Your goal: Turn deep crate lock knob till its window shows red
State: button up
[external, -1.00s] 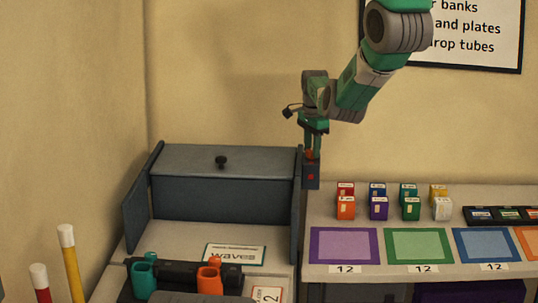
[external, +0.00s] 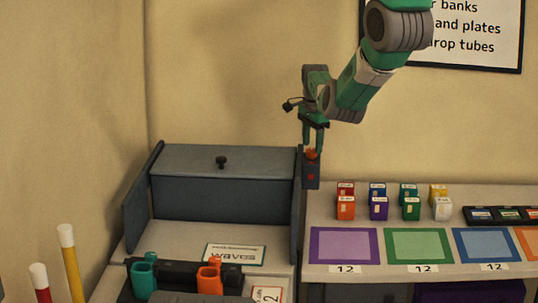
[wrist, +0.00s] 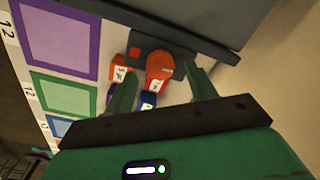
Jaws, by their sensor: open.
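The deep crate (external: 225,200) is a grey box with a lid and small dark knob at the left. Its lock is a dark block (external: 312,183) at the right side wall, with an orange lock knob (external: 312,154) on top. The lock's small window (external: 311,176) shows red; the red window (wrist: 135,51) also shows in the wrist view beside the orange knob (wrist: 159,63). My gripper (external: 313,147) points down just above the knob, open and empty. In the wrist view its fingers stand apart on either side of the knob, seemingly clear of it.
Several coloured label blocks (external: 378,207) stand on the counter right of the lock, behind purple, green and blue mats (external: 343,246). Teal and orange tubes (external: 210,278) sit at front left. The crate's side wall (external: 298,215) rises close beside the lock.

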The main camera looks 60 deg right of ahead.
aim_at(313, 150)
notch_tip(313, 150, up, 6)
dwell(0.6)
jog(key=w+a+r+n+t+h+p, duration=0.35)
jog(key=w+r, duration=0.45)
jog(key=r, duration=0.4)
jog(key=w+a+r+n+t+h+p, duration=0.2)
jog(key=w+a+r+n+t, duration=0.25)
jog(key=w+r, duration=0.6)
jog(key=w+a+r+n+t+p, duration=0.1)
jog(key=a+r+n+t, duration=0.2)
jog(key=a+r, duration=0.55)
jog(key=a+r+n+t+p, duration=0.1)
jog(key=a+r+n+t, duration=0.3)
jog(key=r, duration=0.8)
jog(key=s+a+r+n+t+y+p, duration=0.2)
jog(key=s+a+r, duration=0.5)
jog(key=a+r, duration=0.5)
jog(key=s+a+r+n+t+y+p, duration=0.1)
jog(key=s+a+r+n+t+y, duration=0.3)
jog(key=a+r, duration=0.9)
jog(key=s+n+t, duration=0.3)
jog(key=s, duration=0.1)
jog(key=shift+s+a+r+n+t+p, duration=0.25)
jog(key=shift+a+r+n+t+p, duration=0.05)
jog(key=shift+p, duration=0.05)
